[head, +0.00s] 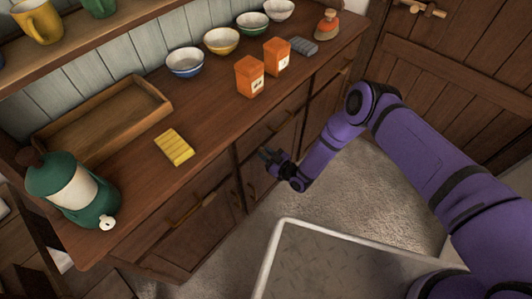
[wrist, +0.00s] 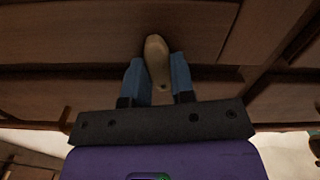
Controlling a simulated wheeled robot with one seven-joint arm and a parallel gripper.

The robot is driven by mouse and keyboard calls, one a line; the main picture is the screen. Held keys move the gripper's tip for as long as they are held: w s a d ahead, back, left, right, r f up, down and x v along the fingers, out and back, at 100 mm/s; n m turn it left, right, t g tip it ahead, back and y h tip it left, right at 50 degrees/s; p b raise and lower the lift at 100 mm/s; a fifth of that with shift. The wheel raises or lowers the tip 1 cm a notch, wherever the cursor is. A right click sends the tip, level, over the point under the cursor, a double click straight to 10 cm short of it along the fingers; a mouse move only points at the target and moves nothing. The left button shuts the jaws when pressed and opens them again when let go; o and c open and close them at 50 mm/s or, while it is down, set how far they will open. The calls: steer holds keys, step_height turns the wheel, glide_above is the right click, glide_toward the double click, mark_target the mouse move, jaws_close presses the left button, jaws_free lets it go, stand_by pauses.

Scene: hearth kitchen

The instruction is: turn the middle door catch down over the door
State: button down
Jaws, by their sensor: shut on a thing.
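The middle door catch (wrist: 156,52) is a pale tan, rounded wooden piece in the wrist view. It sits between the two blue fingers of my gripper (wrist: 158,80), and a dark pivot spot shows near its lower end. Its long end points toward the top of that picture, tilted slightly left. My gripper (head: 268,155) is shut on the catch, at the front of the wooden cabinet (head: 200,210) in the head view. The catch itself is too small and hidden by the fingers to make out there. Dark brown cabinet panels (wrist: 90,35) lie behind it.
The cabinet top holds a green and cream canister (head: 75,190), a wooden tray (head: 105,120), a yellow block (head: 174,147), orange boxes (head: 249,77) and several bowls (head: 185,62). A plank door (head: 465,85) stands at the right. Grey floor (head: 350,185) is open beneath my arm.

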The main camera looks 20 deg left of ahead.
steer(key=shift+s+f+m, duration=0.1)
steer(key=shift+s+m, duration=0.1)
steer(key=shift+m, duration=0.9)
steer(key=c, duration=1)
jaws_free()
steer(key=shift+o, duration=0.2)
steer(key=v, duration=1)
steer(key=shift+s+d, duration=0.2)
steer(key=shift+d, duration=0.1)
steer(key=shift+w, duration=0.1)
